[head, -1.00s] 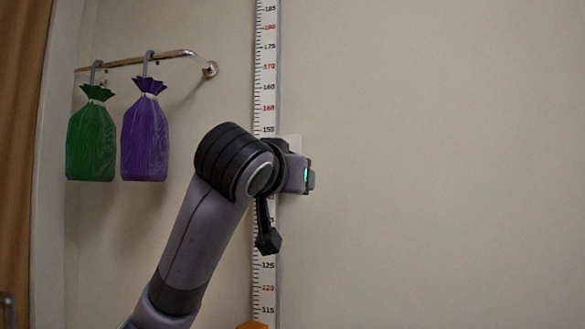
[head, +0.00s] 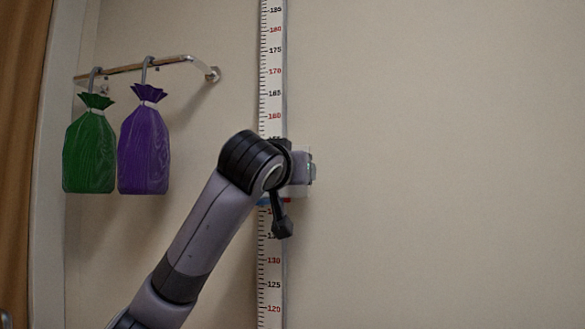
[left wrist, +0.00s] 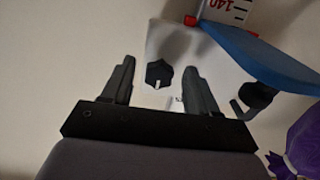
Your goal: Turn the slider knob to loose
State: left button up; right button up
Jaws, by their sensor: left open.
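The slider is a pale plate (left wrist: 215,55) with a blue panel (left wrist: 270,58) along its edge, in the left wrist view. A black lobed knob (left wrist: 160,73) with a light pointer mark is on the plate. My left gripper (left wrist: 159,66) is open, with one finger on each side of this knob in the picture; I cannot tell whether they touch it. A second black knob (left wrist: 255,95) is right of the fingers. In the head view my left wrist hides most of the slider on the height scale (head: 272,90). My right gripper is not in view.
A green bag (head: 89,150) and a purple bag (head: 143,150) hang from a metal rail (head: 130,66) at the left. The purple bag also shows at the lower right of the left wrist view (left wrist: 302,150). The wall (head: 450,160) to the right is bare.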

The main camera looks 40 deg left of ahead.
pick_arm(q)
jog(key=shift+w, duration=0.1)
jog(key=c, duration=1)
jog(key=shift+c, duration=0.2)
jog(key=shift+f+n+b, duration=0.1)
jog(key=shift+n+b, duration=0.2)
jog(key=n+b, duration=0.1)
jog(key=n, duration=0.4)
jog(key=n+b, duration=0.1)
jog(key=n, duration=0.5)
jog(key=n+b, duration=0.1)
jog(key=n, duration=0.5)
jog(key=shift+w+d+r, duration=0.1)
jog(key=shift+d+r, duration=0.05)
jog(key=shift+r, duration=0.25)
jog(key=shift+n, duration=0.3)
jog(key=o, duration=1)
